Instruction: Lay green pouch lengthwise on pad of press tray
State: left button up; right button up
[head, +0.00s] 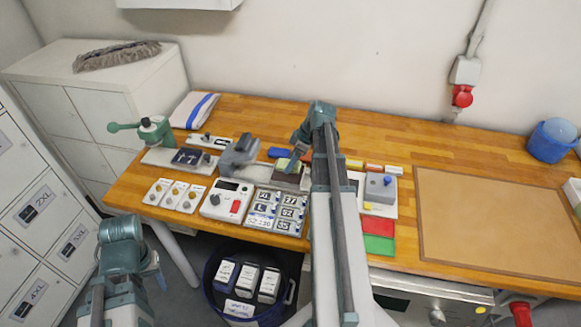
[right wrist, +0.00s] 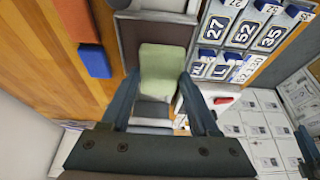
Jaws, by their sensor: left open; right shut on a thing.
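The green pouch (right wrist: 162,68) is a pale green, flat piece between the two fingertips of my right gripper (right wrist: 160,82). In the head view, the pouch (head: 284,164) shows as a small green patch beside my right gripper (head: 296,160). The press tray (right wrist: 122,42) has a grey rim around a dark brown pad (right wrist: 155,33). The pouch overlaps the near part of the pad in the right wrist view; I cannot tell whether it touches it. My right arm partly hides the tray in the head view. My left gripper (head: 154,270) is open and empty, low at the left, away from the bench.
A grey press (head: 238,158) stands left of the tray. Numbered tags (head: 276,210) and a white control box (head: 226,199) lie in front. A blue block (right wrist: 95,61) and an orange block (right wrist: 78,20) lie nearby. A bare brown board (head: 495,222) covers the bench's right.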

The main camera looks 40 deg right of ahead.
jog(key=shift+w+d, duration=0.1)
jog(key=shift+w, duration=0.15)
jog(key=f+b, duration=0.3)
jog(key=shift+w+d+f+b, duration=0.1)
jog(key=shift+w+f+b, duration=0.2)
jog(key=shift+f, duration=0.15)
jog(key=o, duration=1.3)
jog(key=shift+o, duration=0.2)
